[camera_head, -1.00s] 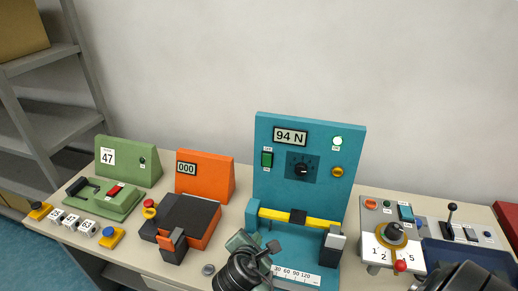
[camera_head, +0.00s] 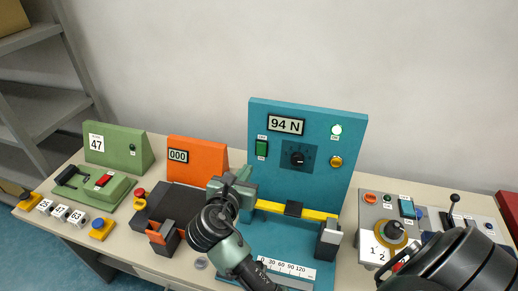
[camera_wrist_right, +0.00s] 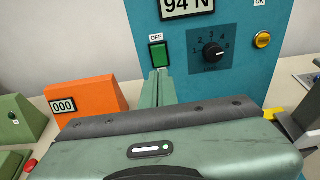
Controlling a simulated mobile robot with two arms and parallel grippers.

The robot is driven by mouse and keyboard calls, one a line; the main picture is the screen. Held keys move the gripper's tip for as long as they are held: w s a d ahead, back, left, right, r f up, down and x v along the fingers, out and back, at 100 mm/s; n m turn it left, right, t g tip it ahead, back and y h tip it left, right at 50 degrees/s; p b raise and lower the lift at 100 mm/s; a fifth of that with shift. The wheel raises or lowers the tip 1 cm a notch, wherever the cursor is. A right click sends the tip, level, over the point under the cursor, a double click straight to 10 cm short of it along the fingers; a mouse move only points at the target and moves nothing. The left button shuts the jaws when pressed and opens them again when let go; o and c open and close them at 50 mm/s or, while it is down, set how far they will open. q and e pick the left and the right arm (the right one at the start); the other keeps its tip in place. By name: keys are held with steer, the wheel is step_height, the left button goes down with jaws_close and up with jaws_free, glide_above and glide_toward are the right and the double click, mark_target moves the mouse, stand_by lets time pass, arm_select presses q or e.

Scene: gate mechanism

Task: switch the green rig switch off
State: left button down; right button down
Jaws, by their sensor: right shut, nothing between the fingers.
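The green rocker switch (camera_head: 262,148) is on the upright teal rig panel (camera_head: 325,185), at the left below the 94 N display. In the right wrist view the green switch (camera_wrist_right: 159,55) has an OFF label above it. My right gripper (camera_head: 243,173) is in front of the rig's left edge, lower than the switch. In the wrist view its fingers (camera_wrist_right: 158,73) are shut and empty, with tips just below the switch. I cannot tell whether they touch the panel. My left gripper is not in view.
Below the switch run a yellow bar (camera_head: 325,214) and a scale plate. A dark knob (camera_head: 297,159) is right of the switch. An orange unit (camera_head: 205,159) and a green unit with a red switch (camera_head: 104,180) stand left. A grey control box (camera_head: 372,217) is right.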

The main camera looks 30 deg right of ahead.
mark_target(262, 146)
steer(key=p+x, duration=0.1)
steer(key=x, duration=0.3)
steer(key=p+x, duration=0.1)
steer(key=x, duration=0.3)
steer(key=r+p+x, duration=0.1)
steer(key=x, duration=0.3)
steer(key=shift+w+d+p, duration=0.3)
steer(key=shift+w+d, duration=0.05)
steer(key=shift+d, duration=0.05)
steer(key=shift+w+d+f, duration=0.15)
